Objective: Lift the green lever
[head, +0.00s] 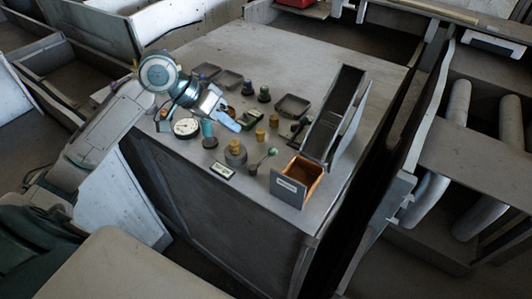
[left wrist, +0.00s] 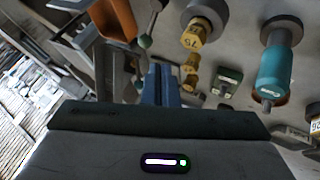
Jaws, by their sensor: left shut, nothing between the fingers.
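The green lever (head: 263,160) stands on the grey cabinet top, a thin rod with a green ball at its upper end, tilted toward the right. My left gripper (head: 232,124) has pale blue fingers, shut and empty, above the cabinet top. It is up and left of the lever in the head view, apart from it. The closed fingers also show in the left wrist view (left wrist: 160,70). My right gripper is not in view.
A teal cylinder (head: 207,130), a round gauge (head: 186,127) and a grey base with a yellow weight (head: 235,153) crowd the lever's left. The back of the cabinet top (head: 290,55) is clear.

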